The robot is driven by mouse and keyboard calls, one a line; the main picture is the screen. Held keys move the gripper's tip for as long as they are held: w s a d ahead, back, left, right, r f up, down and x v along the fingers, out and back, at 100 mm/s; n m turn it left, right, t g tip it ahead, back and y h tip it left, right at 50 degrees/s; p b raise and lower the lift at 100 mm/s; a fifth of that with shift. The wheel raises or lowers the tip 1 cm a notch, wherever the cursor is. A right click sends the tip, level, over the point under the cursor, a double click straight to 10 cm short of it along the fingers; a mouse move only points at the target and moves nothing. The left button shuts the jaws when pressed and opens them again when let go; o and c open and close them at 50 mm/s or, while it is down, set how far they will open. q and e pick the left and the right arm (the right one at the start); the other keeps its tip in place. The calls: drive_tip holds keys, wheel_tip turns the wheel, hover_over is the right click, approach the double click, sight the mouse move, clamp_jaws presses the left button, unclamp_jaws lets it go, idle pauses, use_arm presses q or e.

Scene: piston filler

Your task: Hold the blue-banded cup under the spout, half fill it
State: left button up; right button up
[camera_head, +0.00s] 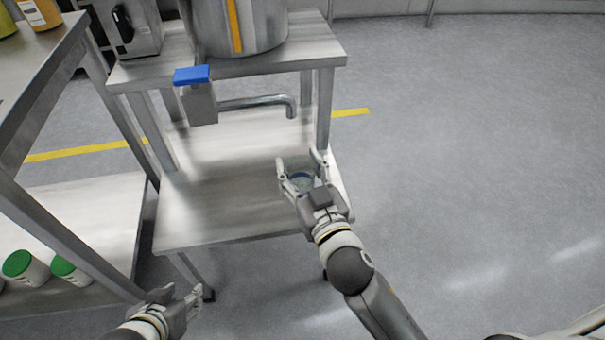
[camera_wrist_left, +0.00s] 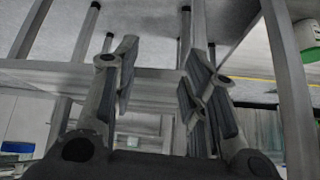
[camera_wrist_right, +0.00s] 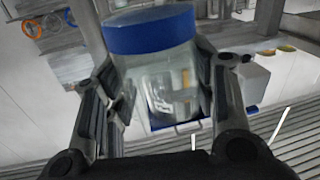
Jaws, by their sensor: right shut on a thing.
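The blue-banded cup (camera_head: 300,180) is clear, with a wide blue band. My right gripper (camera_head: 303,168) is shut on it above the lower shelf, in front of and below the spout's end. In the right wrist view the cup (camera_wrist_right: 168,85) sits between the fingers, and its body looks clear; I cannot make out any fill in it. The spout (camera_head: 290,106) is a bent steel pipe coming from a block with a blue top (camera_head: 192,75). No stream shows at its mouth. My left gripper (camera_head: 181,300) is open and empty, low at the left; its spread fingers also show in the left wrist view (camera_wrist_left: 157,68).
The steel hopper (camera_head: 240,25) stands on the upper shelf of a metal stand. The stand's lower shelf (camera_head: 215,205) is bare. A steel table (camera_head: 45,65) is at the left, with green-lidded jars (camera_head: 30,270) on its lower shelf. Open floor lies at the right.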

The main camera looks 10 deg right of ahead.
drive_tip(key=w, duration=0.2)
drive_tip(key=shift+w+r, duration=0.15)
drive_tip(key=shift+w, duration=0.25)
use_arm(q)
drive_tip(key=s+a+f+g+p, duration=0.1)
drive_tip(key=s+g, duration=0.2)
drive_tip(key=s, duration=0.2)
drive_tip(key=shift+s+a+f+y, duration=0.4)
use_arm(e)
drive_tip(key=w, duration=0.7)
drive_tip(key=shift+w+r, duration=0.2)
drive_tip(key=shift+r, duration=0.05)
